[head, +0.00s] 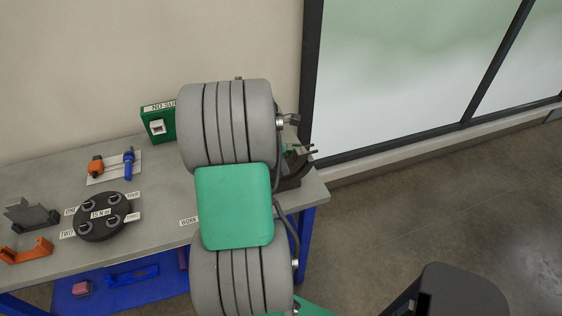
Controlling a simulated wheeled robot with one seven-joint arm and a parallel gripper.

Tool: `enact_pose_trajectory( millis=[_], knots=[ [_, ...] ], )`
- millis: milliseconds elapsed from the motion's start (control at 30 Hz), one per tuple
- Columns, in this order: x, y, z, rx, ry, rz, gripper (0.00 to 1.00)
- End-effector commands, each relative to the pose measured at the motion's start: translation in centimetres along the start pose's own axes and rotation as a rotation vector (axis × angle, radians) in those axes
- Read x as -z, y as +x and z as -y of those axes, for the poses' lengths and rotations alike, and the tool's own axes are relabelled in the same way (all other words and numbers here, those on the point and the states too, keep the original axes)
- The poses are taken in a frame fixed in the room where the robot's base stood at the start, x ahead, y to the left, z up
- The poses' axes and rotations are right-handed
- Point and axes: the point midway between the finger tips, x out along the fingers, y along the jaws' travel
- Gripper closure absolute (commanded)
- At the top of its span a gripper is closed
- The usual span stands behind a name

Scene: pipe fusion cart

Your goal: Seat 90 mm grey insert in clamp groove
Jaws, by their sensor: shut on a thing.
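My large grey arm with its green joint cover fills the middle of the head view and hides much of the bench's right end. A dark curved part, perhaps the clamp (290,181), shows just right of the arm at the bench's right end. Small green and dark prongs stick out above it, and I cannot tell what they belong to. The groove and the 90 mm grey insert cannot be made out. Whether the insert touches the clamp is hidden.
The grey bench (150,240) has a black round holder (103,228) with several grey-rimmed sockets. Orange and blue tools lie on a white sheet (121,176). A grey bracket (32,215), an orange part (27,252) and a green box (160,112) stand around. Floor (440,190) is clear at right.

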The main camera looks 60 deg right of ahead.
Motion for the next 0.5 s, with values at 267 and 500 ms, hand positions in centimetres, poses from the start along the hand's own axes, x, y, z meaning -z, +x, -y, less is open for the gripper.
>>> enact_pose_trajectory(
  millis=[267, 500],
  knots=[
    [0.1, 0.6, -0.1, -0.002, 0.001, 0.001, 1.00],
    [0.3, 1.2, -0.1, -0.002, 0.001, 0.001, 1.00]
  ],
)
